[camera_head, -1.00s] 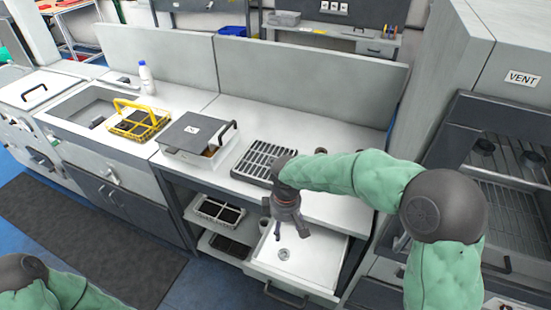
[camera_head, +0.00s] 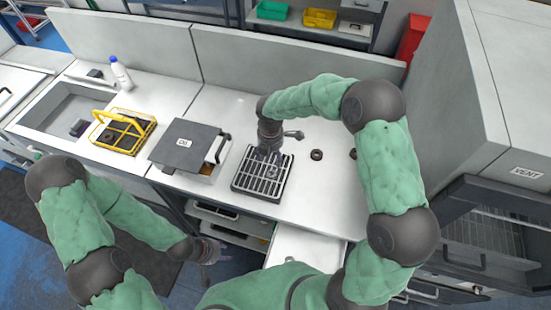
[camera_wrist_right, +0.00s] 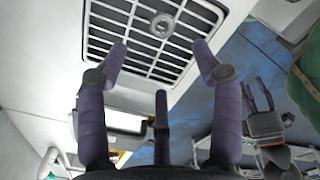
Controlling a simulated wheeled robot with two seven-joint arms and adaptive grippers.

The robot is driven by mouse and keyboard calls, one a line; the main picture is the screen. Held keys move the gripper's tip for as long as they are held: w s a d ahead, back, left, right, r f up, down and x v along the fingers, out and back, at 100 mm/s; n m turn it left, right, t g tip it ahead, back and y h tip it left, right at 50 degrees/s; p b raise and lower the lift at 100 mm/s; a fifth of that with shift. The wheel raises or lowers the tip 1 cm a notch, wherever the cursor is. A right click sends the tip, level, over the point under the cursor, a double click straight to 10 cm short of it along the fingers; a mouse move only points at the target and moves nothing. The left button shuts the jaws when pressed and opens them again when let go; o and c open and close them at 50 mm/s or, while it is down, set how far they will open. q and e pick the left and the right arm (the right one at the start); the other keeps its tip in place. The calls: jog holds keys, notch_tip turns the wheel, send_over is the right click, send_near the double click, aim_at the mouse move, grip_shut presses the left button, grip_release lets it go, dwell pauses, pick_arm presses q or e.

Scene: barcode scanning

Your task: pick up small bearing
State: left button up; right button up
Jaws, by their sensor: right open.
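A small metallic ring-shaped bearing (camera_head: 271,172) lies on the dark slatted rack (camera_head: 238,188) on the counter. It also shows in the right wrist view (camera_wrist_right: 162,25), on the grating beyond my fingertips. My right gripper (camera_head: 270,152) is over the back part of the rack, pointing down. Its fingers are spread and empty in the wrist view (camera_wrist_right: 162,65), apart from the bearing. My left gripper (camera_head: 214,250) hangs in front of the counter, away from the rack. In the wrist view its fingers (camera_wrist_right: 258,95) look apart, with nothing between them.
Two dark rings, one nearer (camera_head: 316,155) and one partly behind my right arm (camera_head: 352,153), lie on the counter. A lidded grey box (camera_head: 183,140) stands left of the rack, then a yellow basket (camera_head: 122,145). A white drawer (camera_head: 305,246) is open below the counter.

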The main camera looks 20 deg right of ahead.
send_over(271, 173)
notch_tip(271, 173, down, 6)
jog(key=shift+d+r, duration=0.1)
jog(key=shift+r, duration=0.05)
notch_tip(271, 173, down, 5)
jog(key=shift+s, duration=0.1)
jog(key=c, duration=1.3)
